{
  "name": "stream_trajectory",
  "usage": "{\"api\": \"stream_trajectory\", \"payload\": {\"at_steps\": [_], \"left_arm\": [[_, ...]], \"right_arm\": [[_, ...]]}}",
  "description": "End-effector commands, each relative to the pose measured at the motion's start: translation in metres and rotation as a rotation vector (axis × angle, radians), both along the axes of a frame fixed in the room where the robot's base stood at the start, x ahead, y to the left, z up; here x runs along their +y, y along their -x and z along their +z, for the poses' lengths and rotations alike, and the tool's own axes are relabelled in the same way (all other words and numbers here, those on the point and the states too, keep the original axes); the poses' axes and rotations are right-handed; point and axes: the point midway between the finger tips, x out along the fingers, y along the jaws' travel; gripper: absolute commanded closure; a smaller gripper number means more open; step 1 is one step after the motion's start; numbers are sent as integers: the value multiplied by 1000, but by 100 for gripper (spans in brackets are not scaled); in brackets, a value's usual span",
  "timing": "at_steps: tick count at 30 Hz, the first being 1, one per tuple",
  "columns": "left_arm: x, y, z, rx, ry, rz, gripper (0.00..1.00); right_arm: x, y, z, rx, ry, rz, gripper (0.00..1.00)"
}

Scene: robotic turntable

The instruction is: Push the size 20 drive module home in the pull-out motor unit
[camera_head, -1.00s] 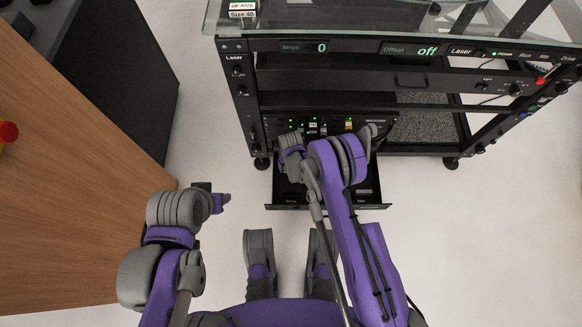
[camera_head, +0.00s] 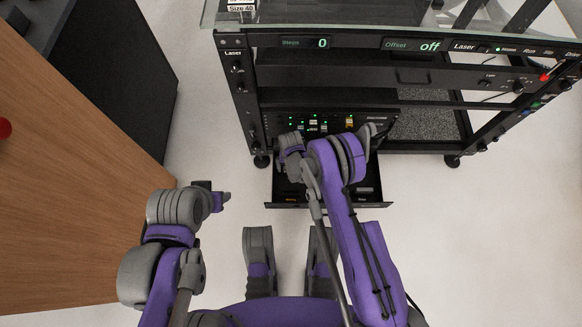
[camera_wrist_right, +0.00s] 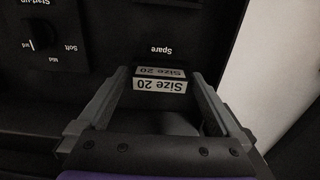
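The size 20 drive module (camera_wrist_right: 160,86) is a dark block with white "Size 20" labels, seen in the right wrist view. How deep the module sits is hidden. My left gripper (camera_head: 218,198) is apart from the unit, left of it; its opening is unclear.
The black rack (camera_head: 245,100) stands ahead, with a glass top (camera_head: 330,14) and a front display panel above the unit. A wooden surface (camera_head: 75,190) is on the left. White floor lies open to the right of the unit.

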Motion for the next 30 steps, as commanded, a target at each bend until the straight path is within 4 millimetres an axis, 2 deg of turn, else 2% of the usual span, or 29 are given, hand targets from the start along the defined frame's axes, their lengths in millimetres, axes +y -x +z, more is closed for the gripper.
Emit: {"api": "stream_trajectory", "payload": {"at_steps": [5,8,15,19,24,30], "left_arm": [[0,0,2,0,0,0,50],[0,1,5,1,0,0,50],[0,3,16,0,0,0,50],[0,4,21,-1,0,0,50],[0,4,23,-1,0,0,50],[0,4,23,-1,0,0,50]], "right_arm": [[0,0,8,0,0,0,0],[0,0,23,0,0,0,0],[0,0,74,0,0,0,0],[0,0,94,0,0,0,0],[0,0,107,0,0,0,0],[0,0,108,0,0,0,0]]}}
